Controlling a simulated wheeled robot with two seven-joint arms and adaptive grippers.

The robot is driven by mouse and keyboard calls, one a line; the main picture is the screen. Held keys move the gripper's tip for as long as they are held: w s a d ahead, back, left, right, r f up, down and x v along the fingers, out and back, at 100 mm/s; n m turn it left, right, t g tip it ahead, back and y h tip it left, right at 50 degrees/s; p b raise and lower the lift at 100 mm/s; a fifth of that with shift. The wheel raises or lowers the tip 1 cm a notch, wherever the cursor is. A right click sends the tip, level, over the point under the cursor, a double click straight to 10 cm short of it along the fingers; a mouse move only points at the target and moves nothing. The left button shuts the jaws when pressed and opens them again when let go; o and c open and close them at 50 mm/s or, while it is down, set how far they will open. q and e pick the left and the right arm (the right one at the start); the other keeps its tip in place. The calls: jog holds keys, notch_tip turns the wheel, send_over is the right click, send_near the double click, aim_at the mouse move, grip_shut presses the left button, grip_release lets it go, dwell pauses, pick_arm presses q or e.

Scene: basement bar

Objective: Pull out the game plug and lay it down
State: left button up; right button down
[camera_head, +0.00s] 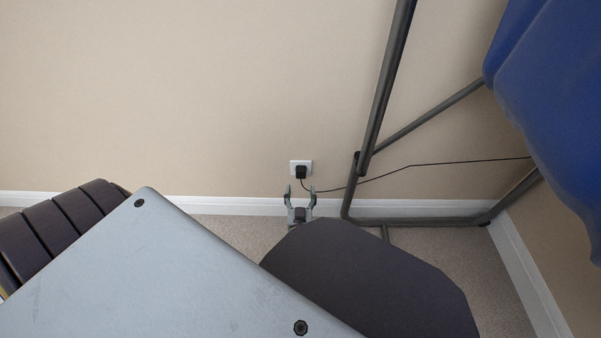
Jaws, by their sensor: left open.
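The black game plug (301,172) sits in a white wall socket (307,165) low on the beige wall, just above the skirting board. Its thin black cable (391,174) leaves the bottom of the plug and runs right behind the metal frame. My left gripper (300,191) is in front of the wall, a little below the plug in the picture, with its two fingers apart and pointing up towards it. Nothing shows between the fingers. Whether a finger touches the plug or cable cannot be told. My right gripper is not in view.
A dark metal tube frame (379,90) stands just right of the socket, with a blue thing (555,100) at upper right. White skirting board (240,206) runs along the wall. Carpet (235,231) shows bare left of the gripper. My own arm and body cover the lower picture.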

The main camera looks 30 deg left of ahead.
aim_at(301, 176)
pick_arm(q)
jog(key=shift+x, duration=4.35)
grip_shut()
jog(key=shift+s, duration=0.1)
jog(key=shift+v, duration=2.95)
